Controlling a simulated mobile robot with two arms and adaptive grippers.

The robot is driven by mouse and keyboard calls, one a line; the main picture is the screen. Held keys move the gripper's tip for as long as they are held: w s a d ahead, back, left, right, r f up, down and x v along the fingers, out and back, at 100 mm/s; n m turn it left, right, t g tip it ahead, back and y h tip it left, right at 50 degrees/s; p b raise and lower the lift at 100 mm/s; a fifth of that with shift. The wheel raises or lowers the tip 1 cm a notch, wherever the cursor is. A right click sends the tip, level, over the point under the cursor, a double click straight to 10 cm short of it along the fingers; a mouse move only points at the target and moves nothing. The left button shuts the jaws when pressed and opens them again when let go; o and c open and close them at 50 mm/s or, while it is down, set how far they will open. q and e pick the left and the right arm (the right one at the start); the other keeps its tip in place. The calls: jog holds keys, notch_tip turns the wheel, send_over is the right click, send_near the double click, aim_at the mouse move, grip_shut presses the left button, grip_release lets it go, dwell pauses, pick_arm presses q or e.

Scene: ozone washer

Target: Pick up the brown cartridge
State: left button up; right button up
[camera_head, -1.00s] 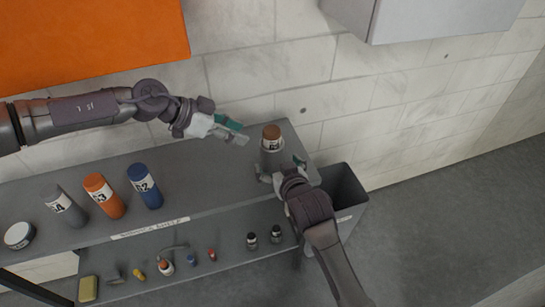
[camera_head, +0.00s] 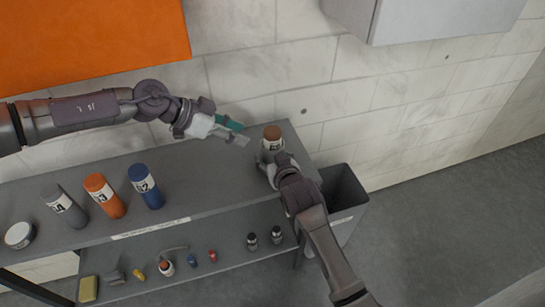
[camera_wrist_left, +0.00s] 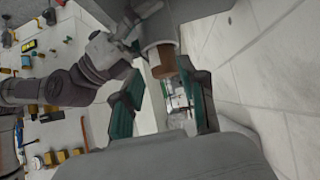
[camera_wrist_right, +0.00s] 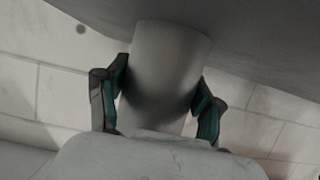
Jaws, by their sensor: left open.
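The brown cartridge (camera_head: 272,133), a grey cylinder with a brown top and a white label, stands upright near the right end of the upper shelf. My right gripper (camera_head: 268,164) is at it from the front. In the right wrist view its fingers (camera_wrist_right: 163,85) lie on either side of the grey body (camera_wrist_right: 168,55), close to it; whether they press on it I cannot tell. My left gripper (camera_head: 238,133) is open and empty to the left of the cartridge. In the left wrist view the brown top (camera_wrist_left: 163,62) shows beyond the left fingers (camera_wrist_left: 164,95).
Grey (camera_head: 64,206), orange (camera_head: 104,195) and blue (camera_head: 146,186) cartridges and a round white-topped jar (camera_head: 19,235) stand on the shelf's left part. Small items lie on the lower shelf (camera_head: 220,238). A dark bin (camera_head: 345,190) is right of the shelf. The tiled wall (camera_head: 330,90) rises behind.

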aim_at(273, 137)
jog(key=c, duration=0.4)
pick_arm(q)
jog(key=o, duration=0.5)
jog(key=shift+d, duration=0.15)
jog(key=shift+o, duration=0.9)
jog(key=shift+d, duration=0.2)
jog(key=shift+w+d+f+m+g+h, duration=0.25)
jog(key=shift+w+d+f+h, duration=0.4)
jog(key=shift+d, duration=0.7)
jog(key=shift+w+d+f+m+g+h, duration=0.15)
jog(key=shift+w+d+f+m+h, duration=0.3)
jog(key=shift+d+f, duration=0.65)
jog(key=shift+w+d+f+m+g+h, duration=0.25)
jog(key=shift+d+f+h, duration=0.35)
jog(key=shift+d, duration=0.95)
